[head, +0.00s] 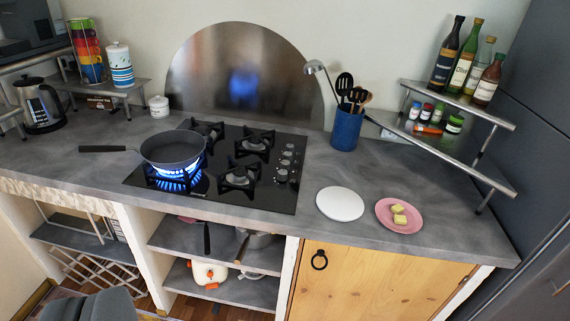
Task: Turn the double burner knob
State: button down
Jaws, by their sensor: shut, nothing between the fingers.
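The black gas hob (215,190) is set in the grey counter, with a column of small knobs (284,165) along its right side. I cannot tell which knob belongs to the double burner, nor how any is turned. The front left burner (172,183) burns with blue flames. A dark frying pan (173,148) stands over it, handle pointing left. The other burners show no flame. My gripper (95,304) shows as dark grey parts at the lower left edge, shut and empty, in front of the counter and well away from the knobs.
A blue utensil pot (346,130) with a ladle stands right of the hob. A white round plate (340,204) and a pink plate (390,221) lie front right. A bottle shelf (470,104) stands at the right, a kettle (40,108) at the left. Counter left of the pan is clear.

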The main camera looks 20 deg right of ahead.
aim_at(285, 164)
jog(key=z, duration=0.25)
jog(key=i, duration=2.2)
jog(key=u, duration=0.3)
